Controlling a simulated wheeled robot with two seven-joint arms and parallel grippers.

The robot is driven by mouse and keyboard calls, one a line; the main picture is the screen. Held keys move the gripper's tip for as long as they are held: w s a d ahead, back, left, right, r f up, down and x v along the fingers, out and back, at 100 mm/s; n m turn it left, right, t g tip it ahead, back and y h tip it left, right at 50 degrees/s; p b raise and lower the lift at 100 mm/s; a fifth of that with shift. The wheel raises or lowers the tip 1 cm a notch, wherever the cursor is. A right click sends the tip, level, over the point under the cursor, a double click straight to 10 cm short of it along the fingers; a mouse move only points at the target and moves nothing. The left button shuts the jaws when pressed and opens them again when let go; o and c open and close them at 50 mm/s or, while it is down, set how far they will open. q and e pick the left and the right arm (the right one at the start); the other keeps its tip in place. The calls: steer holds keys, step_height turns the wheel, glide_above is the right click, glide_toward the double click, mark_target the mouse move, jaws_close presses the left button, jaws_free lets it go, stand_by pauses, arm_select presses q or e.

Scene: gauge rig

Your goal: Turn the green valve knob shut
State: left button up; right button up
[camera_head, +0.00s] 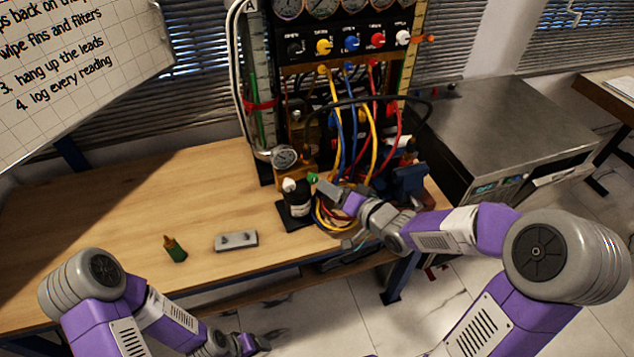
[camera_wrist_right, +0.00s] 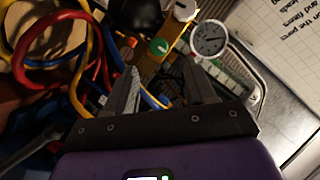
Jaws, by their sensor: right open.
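The green valve knob (camera_head: 312,178) sits low on the gauge rig, beside a brass-coloured block. In the right wrist view the green knob (camera_wrist_right: 160,46) has a white mark on its face and lies beyond my fingertips. My right gripper (camera_head: 324,188) is close in front of the knob. In the wrist view its two fingers (camera_wrist_right: 160,76) are spread apart with nothing held between them. My left gripper (camera_head: 252,344) is low at the bottom edge, away from the rig, too small to read.
A round gauge (camera_head: 285,158) is left of the knob. Yellow, blue and red hoses (camera_head: 350,130) hang around my right gripper.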

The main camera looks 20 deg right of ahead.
mark_target(316, 179)
steer(key=b+x, duration=0.2)
steer(key=x, duration=0.5)
steer(key=shift+w+a+f, duration=0.1)
steer(key=shift+w+f, duration=0.05)
jaws_close()
